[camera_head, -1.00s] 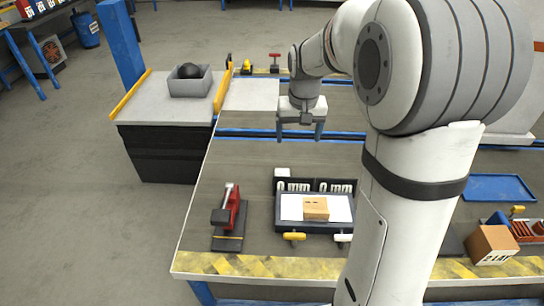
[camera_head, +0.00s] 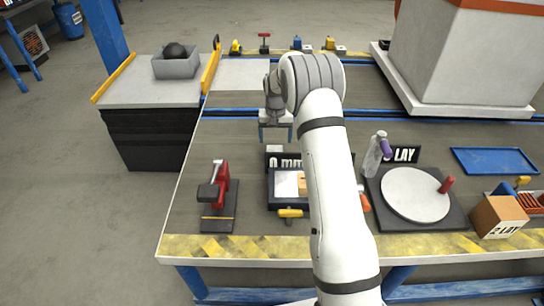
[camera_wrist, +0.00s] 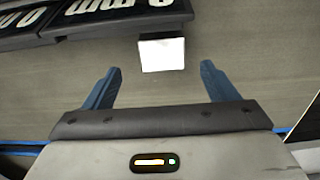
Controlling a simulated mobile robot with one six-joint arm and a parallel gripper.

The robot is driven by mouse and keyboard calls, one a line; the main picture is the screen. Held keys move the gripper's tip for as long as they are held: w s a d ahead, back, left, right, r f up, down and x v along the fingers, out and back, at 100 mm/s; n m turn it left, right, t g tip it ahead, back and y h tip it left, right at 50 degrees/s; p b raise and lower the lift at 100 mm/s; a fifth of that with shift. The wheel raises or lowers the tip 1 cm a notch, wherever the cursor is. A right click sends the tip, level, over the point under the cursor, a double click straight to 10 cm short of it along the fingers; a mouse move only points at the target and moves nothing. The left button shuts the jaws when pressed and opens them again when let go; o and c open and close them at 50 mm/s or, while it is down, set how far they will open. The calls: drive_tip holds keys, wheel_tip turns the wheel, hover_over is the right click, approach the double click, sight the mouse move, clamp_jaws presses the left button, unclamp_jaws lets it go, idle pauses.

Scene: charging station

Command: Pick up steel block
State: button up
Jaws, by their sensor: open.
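A small pale block, seemingly the steel block (camera_wrist: 162,54), lies on the grey bench top. In the wrist view it is just beyond and between the fingertips, with bare bench around its near side. In the head view a small light patch of the block (camera_head: 273,149) shows behind the black gauge tray. My gripper (camera_head: 276,134) is open and empty, fingers pointing down, close behind the block. The wrist view shows both blue fingers of my gripper (camera_wrist: 161,75) spread wide with nothing between them.
The black gauge tray (camera_head: 289,208) stands in front of the block, partly hidden by my arm. A red vise (camera_head: 220,190) is to its left. A spray bottle (camera_head: 375,155) and a round plate (camera_head: 414,195) are to the right. Bare bench lies left of my gripper.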

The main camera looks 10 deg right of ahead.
sight(274, 148)
drive_tip(key=f+b, duration=0.1)
drive_tip(key=f, duration=0.5)
drive_tip(key=shift+a+f, duration=0.15)
drive_tip(key=shift+a, duration=0.05)
drive_tip(key=shift+c, duration=0.2)
drive_tip(key=c, duration=1.4)
